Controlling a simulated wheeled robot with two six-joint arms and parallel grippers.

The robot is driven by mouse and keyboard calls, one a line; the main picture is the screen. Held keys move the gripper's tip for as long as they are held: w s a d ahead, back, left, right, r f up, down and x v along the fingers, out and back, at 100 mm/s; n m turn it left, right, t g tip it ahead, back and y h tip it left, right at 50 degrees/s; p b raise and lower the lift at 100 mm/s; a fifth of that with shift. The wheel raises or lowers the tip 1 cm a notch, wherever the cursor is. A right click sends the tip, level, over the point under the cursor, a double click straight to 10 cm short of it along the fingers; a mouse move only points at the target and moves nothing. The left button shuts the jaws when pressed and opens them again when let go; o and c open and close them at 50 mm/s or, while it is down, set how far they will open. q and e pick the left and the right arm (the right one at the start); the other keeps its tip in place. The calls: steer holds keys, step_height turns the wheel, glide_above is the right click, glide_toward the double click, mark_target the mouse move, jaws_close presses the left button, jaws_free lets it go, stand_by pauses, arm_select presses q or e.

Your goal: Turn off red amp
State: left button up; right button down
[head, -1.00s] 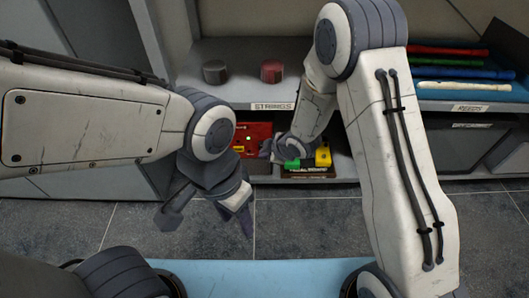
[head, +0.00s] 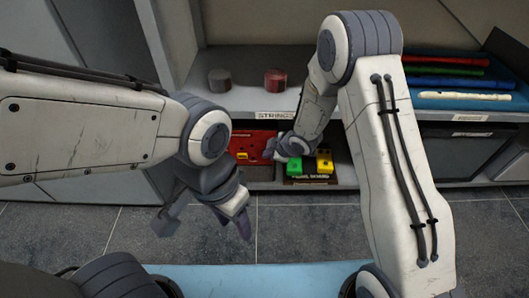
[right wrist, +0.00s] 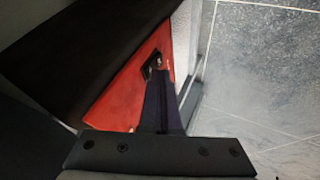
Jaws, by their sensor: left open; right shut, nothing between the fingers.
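The red amp (head: 250,141) sits on the lower shelf under the STRINGS label, its face partly covered by my right gripper. In the right wrist view the red amp (right wrist: 117,92) fills the left middle, with a small dark switch (right wrist: 151,65) on its face. My right gripper (head: 269,150) is shut and empty at the amp's right side. In the right wrist view its fingers (right wrist: 158,75) reach the switch; I cannot tell whether they touch it. My left gripper (head: 205,225) is open and empty, hanging over the floor in front of the shelf.
A green pedal (head: 294,165) and a yellow pedal (head: 324,162) stand on a dark board just right of the amp. Several recorders lie on a blue mat (head: 428,100) at right.

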arm_select(q)
steer(key=shift+r, duration=0.1)
arm_select(e)
steer(key=shift+r, duration=0.1)
arm_select(q)
steer(key=shift+r+p, duration=0.7)
steer(key=shift+p, duration=0.15)
arm_select(e)
steer(key=shift+r, duration=0.7)
arm_select(q)
steer(key=shift+s+d+r+p, duration=0.1)
steer(key=shift+s+r+p, duration=0.1)
steer(key=shift+r+p, duration=0.6)
steer(key=shift+s+d+r+p, duration=0.1)
steer(key=shift+s+r+p, duration=0.05)
steer(key=shift+r+p, duration=0.6)
steer(key=shift+s+d+r+p, duration=0.1)
steer(key=shift+s+r+p, duration=0.1)
steer(key=shift+r+p, duration=0.6)
arm_select(e)
steer(key=s+v, duration=0.1)
steer(key=v, duration=1.1)
steer(key=shift+a+f, duration=0.25)
steer(key=shift+a, duration=0.15)
steer(key=shift+s, duration=0.1)
